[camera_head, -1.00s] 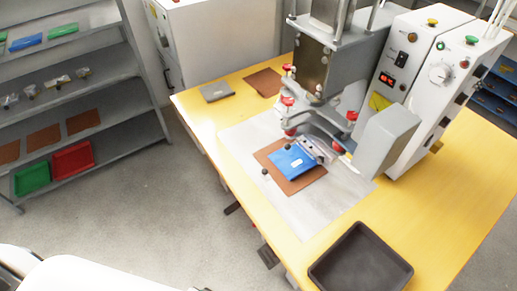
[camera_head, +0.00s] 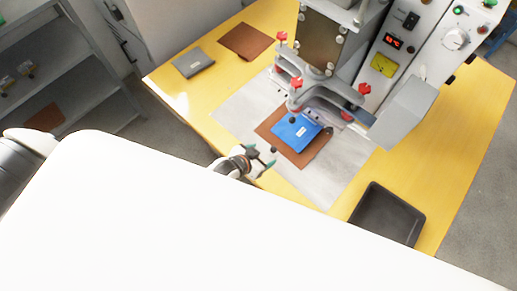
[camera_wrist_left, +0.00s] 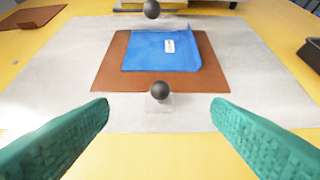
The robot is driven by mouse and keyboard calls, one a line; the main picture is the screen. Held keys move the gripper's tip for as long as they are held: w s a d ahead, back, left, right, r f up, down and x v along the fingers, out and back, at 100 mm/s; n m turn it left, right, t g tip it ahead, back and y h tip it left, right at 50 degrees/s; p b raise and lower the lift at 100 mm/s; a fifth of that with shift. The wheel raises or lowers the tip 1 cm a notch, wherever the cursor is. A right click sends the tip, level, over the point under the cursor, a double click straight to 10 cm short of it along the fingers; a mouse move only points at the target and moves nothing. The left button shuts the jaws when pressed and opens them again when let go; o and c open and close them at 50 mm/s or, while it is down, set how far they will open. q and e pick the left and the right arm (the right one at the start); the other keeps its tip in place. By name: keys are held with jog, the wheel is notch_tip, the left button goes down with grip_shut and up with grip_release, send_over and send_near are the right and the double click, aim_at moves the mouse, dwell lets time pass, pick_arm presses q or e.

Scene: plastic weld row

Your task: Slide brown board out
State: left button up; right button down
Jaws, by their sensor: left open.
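The brown board (camera_head: 308,155) lies flat on the grey sheet on the table, below the machine's head. It also shows in the left wrist view (camera_wrist_left: 112,75). A blue packet (camera_head: 293,132) with a white label lies on top of it and hides its middle; the packet also shows in the left wrist view (camera_wrist_left: 145,52). A dark ball knob (camera_wrist_left: 160,90) stands at the board's near edge. My left gripper (camera_head: 264,157) is open and empty, at the table's near edge in front of the board. Its teal fingers are spread apart. My right gripper is not in view.
The grey sheet (camera_head: 340,185) covers the table's middle. The machine's clamp head (camera_head: 325,90) overhangs the board's far side. A black tray (camera_head: 388,213) stands at the right, and a grey pad (camera_head: 193,62) and another brown board (camera_head: 246,41) lie at the back left.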

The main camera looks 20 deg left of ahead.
aim_at(272, 151)
pick_arm(q)
jog(key=b+x, duration=0.6)
jog(key=x, duration=0.1)
jog(key=shift+f, duration=0.2)
jog(key=shift+w+d+f+b, duration=0.2)
jog(key=shift+w+f+b, duration=0.25)
jog(key=shift+b, duration=0.05)
jog(key=shift+w+d+f, duration=0.1)
jog(key=shift+w+f, duration=0.1)
jog(key=shift+w, duration=0.1)
jog(key=c, duration=1.5)
jog(key=shift+s, duration=0.2)
jog(key=shift+s+a+p, duration=0.45)
jog(key=shift+s+a, duration=0.15)
jog(key=shift+s, duration=0.45)
